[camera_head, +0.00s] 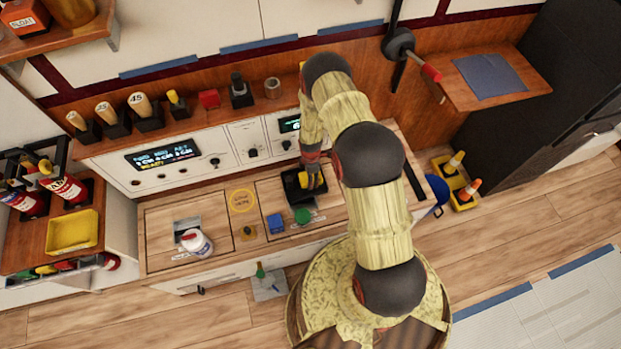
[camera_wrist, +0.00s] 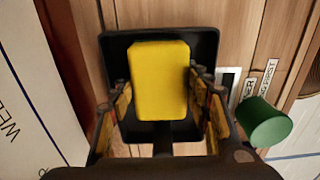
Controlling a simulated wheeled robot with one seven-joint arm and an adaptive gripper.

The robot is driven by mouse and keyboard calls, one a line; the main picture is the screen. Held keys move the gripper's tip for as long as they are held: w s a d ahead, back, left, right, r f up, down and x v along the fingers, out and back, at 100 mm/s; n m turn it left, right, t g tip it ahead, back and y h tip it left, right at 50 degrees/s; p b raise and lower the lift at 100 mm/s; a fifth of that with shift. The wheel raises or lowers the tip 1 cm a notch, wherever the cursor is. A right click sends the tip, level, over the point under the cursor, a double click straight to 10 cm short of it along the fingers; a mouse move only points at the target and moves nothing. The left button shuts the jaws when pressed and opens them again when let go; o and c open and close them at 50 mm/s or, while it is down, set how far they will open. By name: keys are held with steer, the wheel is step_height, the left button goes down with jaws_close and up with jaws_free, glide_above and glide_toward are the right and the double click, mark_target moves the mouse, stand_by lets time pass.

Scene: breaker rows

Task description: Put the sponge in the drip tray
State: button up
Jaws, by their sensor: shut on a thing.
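The yellow sponge (camera_wrist: 160,82) is a rounded block between the fingers of my gripper (camera_wrist: 162,104), which is shut on it. In the head view the sponge (camera_head: 304,180) shows as a small yellow patch below my gripper (camera_head: 313,176), partly hidden by it. A shallow black tray (camera_wrist: 117,52), which looks like the drip tray, lies directly behind the sponge in the wrist view. In the head view the tray (camera_head: 291,186) sits on the wooden counter under my gripper. I cannot tell whether the sponge touches the tray floor.
A white bottle (camera_head: 197,242) is further left. A yellow tray (camera_head: 72,232) is on the left side shelf. The control panel (camera_head: 180,155) rises behind the counter.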

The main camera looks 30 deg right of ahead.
steer(key=shift+f, duration=0.15)
steer(key=o, duration=1.3)
step_height(320, 180, up, 12)
steer(key=p, duration=0.3)
steer(key=shift+r, duration=0.2)
